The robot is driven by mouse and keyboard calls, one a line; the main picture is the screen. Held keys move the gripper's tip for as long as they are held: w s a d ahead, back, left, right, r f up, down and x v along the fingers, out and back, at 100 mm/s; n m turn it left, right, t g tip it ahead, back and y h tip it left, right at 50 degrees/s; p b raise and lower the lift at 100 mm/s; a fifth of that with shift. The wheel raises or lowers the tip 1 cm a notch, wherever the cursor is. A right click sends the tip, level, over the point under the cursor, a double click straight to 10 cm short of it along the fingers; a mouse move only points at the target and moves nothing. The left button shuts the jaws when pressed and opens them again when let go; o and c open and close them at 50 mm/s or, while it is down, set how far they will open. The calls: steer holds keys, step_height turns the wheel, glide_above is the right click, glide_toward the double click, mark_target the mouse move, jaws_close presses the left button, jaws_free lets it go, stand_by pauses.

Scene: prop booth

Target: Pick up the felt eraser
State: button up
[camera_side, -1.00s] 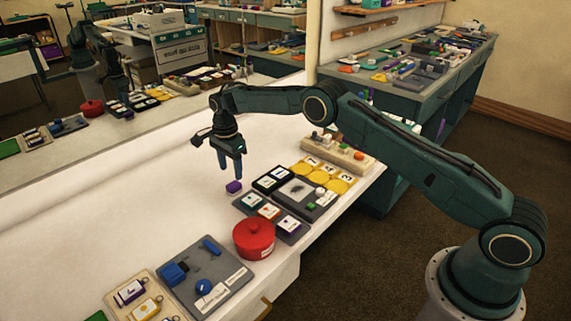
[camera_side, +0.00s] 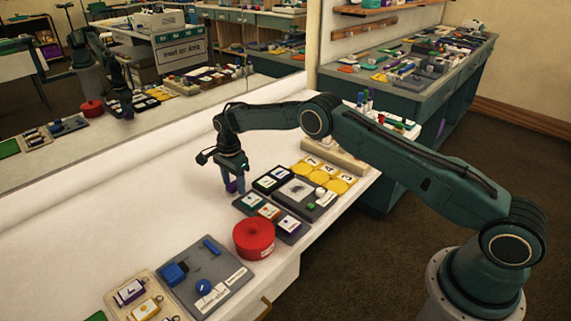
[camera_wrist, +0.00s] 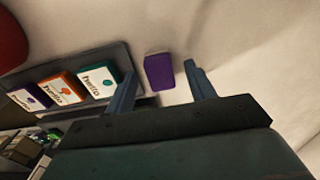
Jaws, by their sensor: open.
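The felt eraser looks to be the small purple block (camera_wrist: 160,72) on the white tabletop. In the wrist view it lies between the tips of the two blue-grey fingers of my gripper (camera_wrist: 159,66), with a gap to the right finger and a smaller one to the left. In the side view my gripper (camera_side: 232,187) points down over the table, and the purple block (camera_side: 232,186) shows partly hidden between its fingers. The jaws are open and not closed on it. I cannot tell the exact fingertip height above the table.
A grey tray of labelled cards (camera_side: 245,205) lies close on the gripper's right in the side view. A red lidded pot (camera_side: 254,238) stands nearer the camera. A grey board with blue pieces (camera_side: 232,267) lies front left. A mirror runs behind; the tabletop left of the gripper is clear.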

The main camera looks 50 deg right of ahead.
mark_target(234, 184)
stand_by(0.4)
steer(key=c, duration=1)
steer(key=shift+r, duration=0.1)
steer(key=shift+c, duration=0.2)
step_height(234, 184, up, 20)
stand_by(0.4)
steer(key=o, duration=0.4)
steer(key=shift+c, duration=0.2)
steer(key=c, duration=0.3)
steer(key=shift+d+f, duration=0.15)
steer(key=shift+f, duration=0.05)
